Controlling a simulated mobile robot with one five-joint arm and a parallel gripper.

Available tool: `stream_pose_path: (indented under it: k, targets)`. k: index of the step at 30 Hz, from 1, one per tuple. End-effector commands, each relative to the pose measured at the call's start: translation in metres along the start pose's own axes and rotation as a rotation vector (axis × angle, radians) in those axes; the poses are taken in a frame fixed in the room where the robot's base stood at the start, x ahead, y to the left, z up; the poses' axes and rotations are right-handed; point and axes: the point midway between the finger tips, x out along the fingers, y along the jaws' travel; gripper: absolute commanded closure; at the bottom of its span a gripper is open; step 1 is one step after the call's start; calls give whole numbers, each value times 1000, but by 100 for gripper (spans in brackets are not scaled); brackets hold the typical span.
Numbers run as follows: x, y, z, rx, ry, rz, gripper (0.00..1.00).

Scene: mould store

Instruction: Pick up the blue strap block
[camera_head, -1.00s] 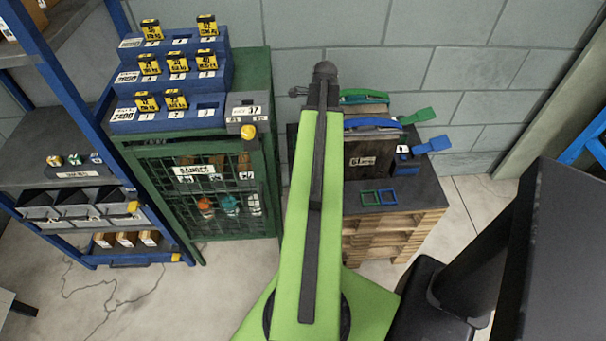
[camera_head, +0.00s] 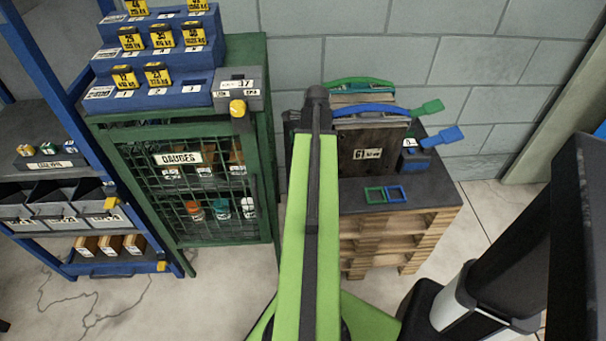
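A dark block (camera_head: 352,165) with a white "61" label stands upright on the dark-topped pallet stack (camera_head: 432,197). A blue strap (camera_head: 372,109) arches over its top and a blue tab (camera_head: 446,137) sticks out at right. A green strap (camera_head: 360,82) arches over another block just behind, with a green tab (camera_head: 428,107) at right. My green arm reaches up the middle, and its dark end is left of the blocks, overlapping their left edge in the picture. My gripper's fingers cannot be made out, and nothing is visibly held.
Green and blue square frames (camera_head: 386,194) lie on the pallet top in front of the block. A green mesh gauge cabinet (camera_head: 120,160) with blue stepped racks (camera_head: 180,97) stands left. A blue shelf unit (camera_head: 75,85) is at far left.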

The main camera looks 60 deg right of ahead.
Motion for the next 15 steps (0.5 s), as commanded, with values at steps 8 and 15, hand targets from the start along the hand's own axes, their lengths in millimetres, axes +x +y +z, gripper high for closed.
stream_pose_path:
  k: [8, 15]
  targets:
    - [7, 0, 0, 1, 0, 0, 42]
    - [7, 0, 0, 1, 0, 0, 73]
